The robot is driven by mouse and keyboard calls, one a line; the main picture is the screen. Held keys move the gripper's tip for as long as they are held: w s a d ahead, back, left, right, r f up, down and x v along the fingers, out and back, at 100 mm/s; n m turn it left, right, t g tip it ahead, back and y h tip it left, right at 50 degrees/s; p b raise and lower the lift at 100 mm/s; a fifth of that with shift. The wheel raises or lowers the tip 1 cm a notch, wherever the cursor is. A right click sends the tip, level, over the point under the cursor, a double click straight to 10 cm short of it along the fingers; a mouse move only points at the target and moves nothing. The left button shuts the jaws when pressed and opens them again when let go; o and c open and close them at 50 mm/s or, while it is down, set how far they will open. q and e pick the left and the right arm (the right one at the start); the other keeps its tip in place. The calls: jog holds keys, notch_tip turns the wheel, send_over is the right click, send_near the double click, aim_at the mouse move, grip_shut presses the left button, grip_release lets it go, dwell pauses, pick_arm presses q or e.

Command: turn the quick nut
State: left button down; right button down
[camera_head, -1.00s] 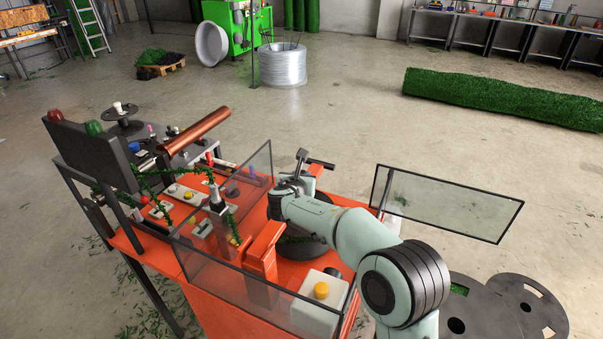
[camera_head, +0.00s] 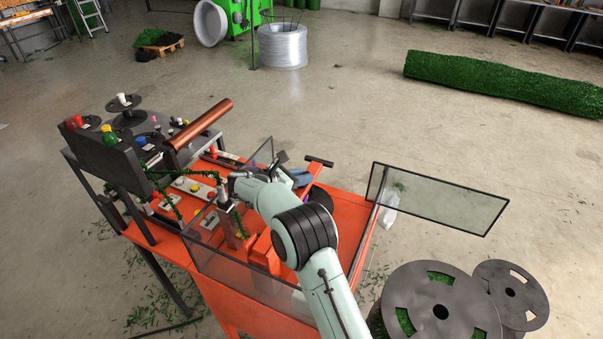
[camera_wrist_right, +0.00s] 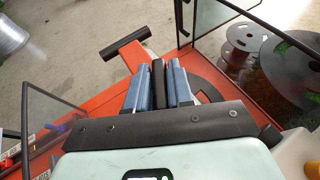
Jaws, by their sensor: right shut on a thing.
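In the right wrist view, my right gripper (camera_wrist_right: 158,66) has its two blue-grey fingers closed on a narrow black piece (camera_wrist_right: 158,82), which looks like part of the quick nut. The rest of that piece is hidden by the fingers and the dark gripper plate. In the head view, my right gripper (camera_head: 301,178) is at the far right part of the orange machine, partly behind my pale green wrist. An orange crank with a black cross handle (camera_head: 319,162) sticks out just beyond the fingers; it also shows in the wrist view (camera_wrist_right: 125,47). My left gripper is not in view.
Clear framed panels stand along the machine's near side (camera_head: 235,283) and at its right (camera_head: 437,198). A copper-coloured roller (camera_head: 200,124) and dark control box (camera_head: 105,150) are at left. Reels (camera_head: 440,310) stand at lower right.

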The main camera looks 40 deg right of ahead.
jog(key=shift+r, duration=0.1)
dwell(0.4)
jog(key=c, duration=1.1)
grip_release()
jog(key=v, duration=1.3)
jog(key=shift+w+a, duration=0.15)
jog(key=shift+w, duration=0.05)
